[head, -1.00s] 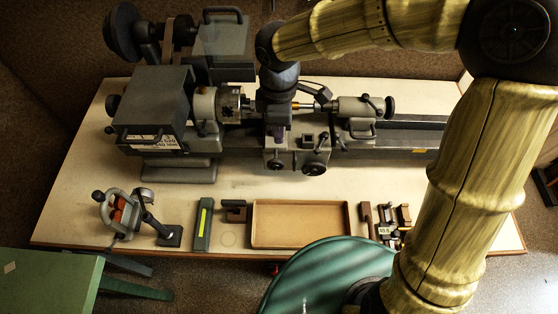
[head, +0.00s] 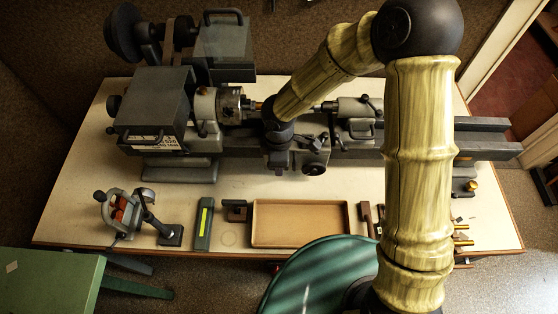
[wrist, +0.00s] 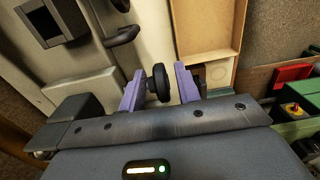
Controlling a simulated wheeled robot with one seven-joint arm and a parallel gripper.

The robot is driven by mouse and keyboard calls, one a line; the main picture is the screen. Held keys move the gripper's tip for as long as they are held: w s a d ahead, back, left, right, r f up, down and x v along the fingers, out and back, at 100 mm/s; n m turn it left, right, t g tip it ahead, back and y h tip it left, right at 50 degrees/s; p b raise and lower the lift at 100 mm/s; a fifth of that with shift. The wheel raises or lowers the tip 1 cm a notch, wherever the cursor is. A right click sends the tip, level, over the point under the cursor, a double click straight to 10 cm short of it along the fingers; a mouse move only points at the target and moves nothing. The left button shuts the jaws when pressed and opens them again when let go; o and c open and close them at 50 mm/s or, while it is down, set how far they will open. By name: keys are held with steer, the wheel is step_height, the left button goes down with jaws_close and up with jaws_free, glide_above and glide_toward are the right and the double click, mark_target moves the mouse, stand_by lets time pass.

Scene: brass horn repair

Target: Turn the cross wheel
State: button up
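The cross wheel (wrist: 159,84) is a small dark round wheel on the front of the lathe carriage. In the wrist view it stands between the two purple fingers of my gripper (wrist: 160,88). The fingers are apart, one on each side of the wheel, and a gap shows on the right side; on the left I cannot tell whether the finger touches. In the head view my gripper (head: 278,165) is in front of the carriage, and my wrist hides the wheel and most of the fingers.
Another dark handwheel (head: 314,168) is just right of my gripper on the carriage. The lathe chuck (head: 229,104) is behind left, the tailstock (head: 356,110) behind right. A shallow wooden tray (head: 300,245) lies at the bench front, with a clamp-like tool (head: 118,208) at the left.

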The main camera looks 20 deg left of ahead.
steer(key=shift+f, duration=0.15)
steer(key=shift+w, duration=0.1)
jaws_close()
steer(key=shift+f+h, duration=0.1)
steer(key=shift+h, duration=0.2)
